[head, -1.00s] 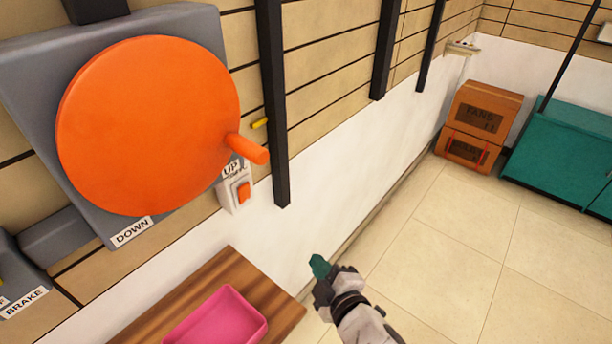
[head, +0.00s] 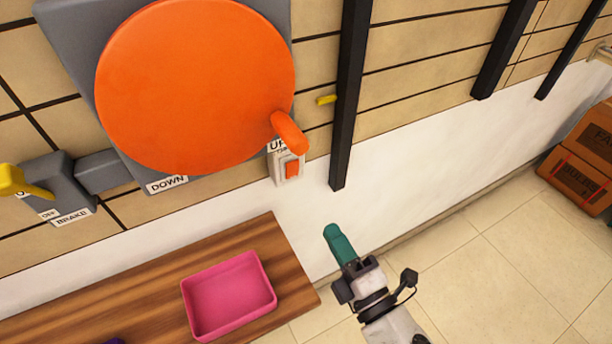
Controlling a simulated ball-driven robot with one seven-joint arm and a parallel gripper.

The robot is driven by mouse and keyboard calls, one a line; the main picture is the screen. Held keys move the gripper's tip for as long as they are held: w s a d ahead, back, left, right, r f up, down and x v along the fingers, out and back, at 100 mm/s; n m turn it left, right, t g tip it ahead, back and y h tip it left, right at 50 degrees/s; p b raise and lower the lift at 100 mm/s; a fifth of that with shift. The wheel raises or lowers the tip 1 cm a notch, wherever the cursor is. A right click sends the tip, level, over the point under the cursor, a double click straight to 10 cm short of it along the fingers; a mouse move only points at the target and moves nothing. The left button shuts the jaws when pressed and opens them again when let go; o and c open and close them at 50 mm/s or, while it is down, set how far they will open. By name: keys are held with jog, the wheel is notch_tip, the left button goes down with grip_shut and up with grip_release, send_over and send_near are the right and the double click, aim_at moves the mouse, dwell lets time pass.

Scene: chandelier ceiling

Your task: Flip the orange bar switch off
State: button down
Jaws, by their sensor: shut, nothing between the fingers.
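The orange bar switch (head: 292,169) is a small orange rocker in a pale plate on the wall, just below the large orange wheel's handle and the "UP" label. The label is partly covered by that handle. My gripper (head: 333,233) has teal fingers, is shut and empty, and is below and to the right of the switch, apart from it. It points up toward the wall.
The large orange wheel (head: 195,85) with its protruding handle (head: 290,133) is close above the switch. A black post (head: 350,100) stands to its right. Below is a wooden bench (head: 120,295) with a pink tray (head: 230,295). A yellow brake lever (head: 12,180) is at left. Boxes (head: 580,165) are at far right.

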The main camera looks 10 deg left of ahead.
aim_at(293, 167)
jog(key=x, duration=1.3)
jog(key=shift+w+a, duration=0.2)
jog(key=shift+w+a+r, duration=0.1)
jog(key=shift+w, duration=0.1)
jog(key=shift+w+a+r, duration=0.1)
jog(key=shift+w+r, duration=0.05)
